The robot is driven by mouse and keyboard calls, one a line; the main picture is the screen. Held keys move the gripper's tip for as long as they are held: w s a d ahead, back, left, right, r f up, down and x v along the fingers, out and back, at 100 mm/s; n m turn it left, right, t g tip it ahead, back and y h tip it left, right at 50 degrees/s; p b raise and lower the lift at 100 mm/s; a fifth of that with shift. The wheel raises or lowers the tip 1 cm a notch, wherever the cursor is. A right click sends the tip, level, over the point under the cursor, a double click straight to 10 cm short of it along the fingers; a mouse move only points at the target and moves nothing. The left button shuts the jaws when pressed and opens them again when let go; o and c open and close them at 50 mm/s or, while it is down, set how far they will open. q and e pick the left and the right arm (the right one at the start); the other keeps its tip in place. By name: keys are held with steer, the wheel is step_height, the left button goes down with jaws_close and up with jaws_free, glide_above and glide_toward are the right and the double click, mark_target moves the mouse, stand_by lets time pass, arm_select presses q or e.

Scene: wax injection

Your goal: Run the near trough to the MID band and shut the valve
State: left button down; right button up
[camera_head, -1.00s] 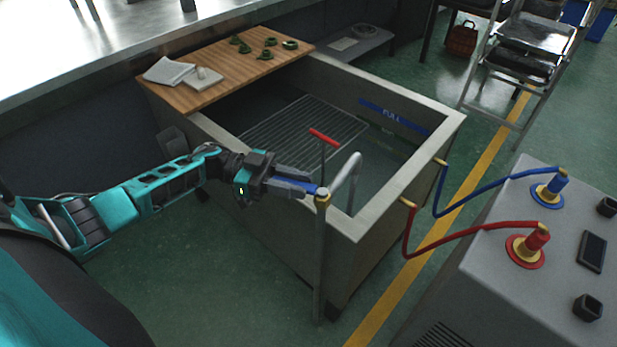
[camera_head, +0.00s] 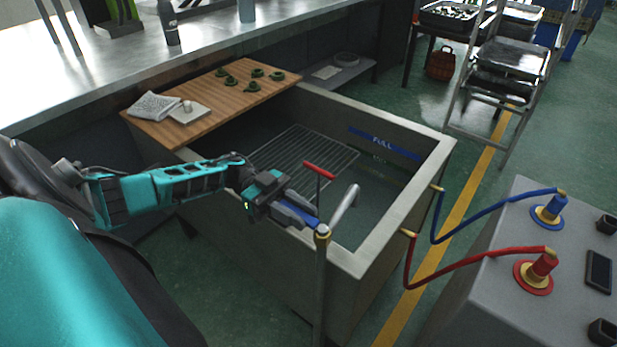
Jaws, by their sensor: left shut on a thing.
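My left gripper (camera_head: 300,217) is shut on the blue valve lever (camera_head: 311,223), which sticks out up and left from the brass valve head (camera_head: 322,232) on a standing pipe. A curved silver spout (camera_head: 345,205) runs from this valve over the near trough (camera_head: 384,228). On the trough's inner far wall is a blue band marked FULL (camera_head: 383,142). A fainter yellowish mark shows below it, too dim to read. The trough bottom looks dark teal, and I cannot tell the liquid level exactly. My right gripper is not in view.
A red T-handle (camera_head: 319,168) stands beside the spout. A rack (camera_head: 300,155) lies inside the trough, and a wooden board (camera_head: 215,92) with green pieces spans its far-left end. A grey machine (camera_head: 500,260) with red and blue hoses stands at right.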

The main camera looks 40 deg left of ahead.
arm_select(q)
steer(key=shift+g, duration=0.3)
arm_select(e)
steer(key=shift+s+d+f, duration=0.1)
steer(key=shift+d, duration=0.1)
arm_select(q)
steer(key=c, duration=1)
jaws_free()
steer(key=shift+w, duration=0.1)
steer(key=shift+o, duration=0.2)
steer(key=a, duration=0.1)
steer(key=a+b, duration=0.1)
steer(key=a, duration=0.1)
steer(key=a+b, duration=0.1)
steer(key=a, duration=0.1)
steer(key=shift+a+f, duration=0.1)
steer(key=shift+f, duration=0.15)
steer(key=b, duration=0.5)
glide_toward(281, 201)
steer(key=shift+w+d, duration=0.1)
steer(key=shift+d, duration=0.7)
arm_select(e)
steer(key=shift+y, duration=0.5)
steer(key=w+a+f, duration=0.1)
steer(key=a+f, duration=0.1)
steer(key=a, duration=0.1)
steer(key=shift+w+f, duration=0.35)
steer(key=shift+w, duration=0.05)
